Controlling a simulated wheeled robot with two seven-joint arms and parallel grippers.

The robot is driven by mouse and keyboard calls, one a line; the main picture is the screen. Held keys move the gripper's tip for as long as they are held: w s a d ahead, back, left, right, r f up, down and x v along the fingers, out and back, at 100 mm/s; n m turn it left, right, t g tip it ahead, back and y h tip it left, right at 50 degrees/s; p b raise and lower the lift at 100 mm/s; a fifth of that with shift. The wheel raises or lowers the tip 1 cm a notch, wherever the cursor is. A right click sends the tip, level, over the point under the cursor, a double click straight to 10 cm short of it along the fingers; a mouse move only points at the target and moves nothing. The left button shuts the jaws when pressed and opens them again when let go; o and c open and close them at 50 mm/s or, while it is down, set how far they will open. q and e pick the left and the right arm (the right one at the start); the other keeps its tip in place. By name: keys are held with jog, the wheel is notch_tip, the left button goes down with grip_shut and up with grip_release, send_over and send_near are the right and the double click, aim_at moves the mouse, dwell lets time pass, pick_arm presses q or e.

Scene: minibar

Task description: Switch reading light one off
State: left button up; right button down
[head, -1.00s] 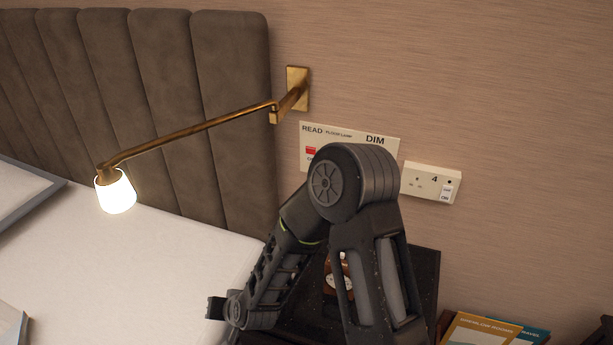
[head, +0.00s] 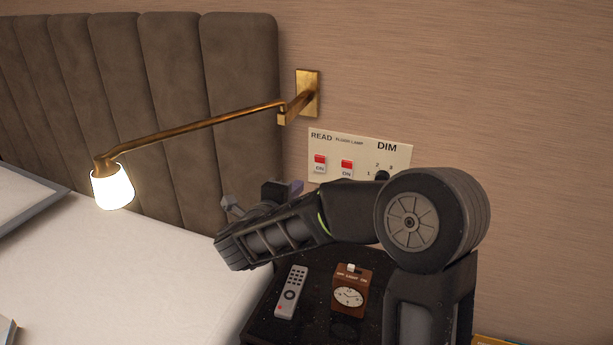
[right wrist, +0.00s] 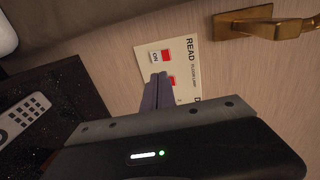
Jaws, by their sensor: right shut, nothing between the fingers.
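The reading light (head: 112,187) hangs on a brass wall arm at the left and glows. The white wall panel (head: 360,140) carries a red and white switch (head: 320,162) under the word READ. A second such switch (head: 346,168) sits to its right, under FLOOR LAMP. In the right wrist view the READ switch (right wrist: 160,56) shows ON. My right gripper (head: 298,187) is shut and empty, below and left of the panel in the head view. In the right wrist view its fingertips (right wrist: 160,78) overlap the panel and partly hide the second switch. My left gripper is out of view.
A dark nightstand (head: 265,325) holds a grey remote (head: 290,291) and a brown clock (head: 350,293) below my right arm. The brass lamp mount (head: 307,94) is on the wall above the panel. The bed (head: 130,270) fills the left. A dimmer knob (head: 382,176) is partly hidden.

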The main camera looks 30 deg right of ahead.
send_near(320, 160)
jog(key=x, duration=0.5)
jog(key=shift+w+f, duration=0.1)
jog(key=shift+f, duration=0.25)
jog(key=shift+w+d+r, duration=0.1)
jog(key=shift+w+d, duration=0.25)
jog(key=shift+d, duration=0.25)
jog(key=p, duration=0.1)
jog(key=r+p, duration=0.1)
jog(key=p, duration=0.1)
jog(key=shift+w+d+y, duration=0.2)
jog(key=shift+d+y, duration=0.05)
jog(key=shift+y, duration=0.15)
jog(key=shift+f+b, duration=0.4)
jog(key=shift+b, duration=0.1)
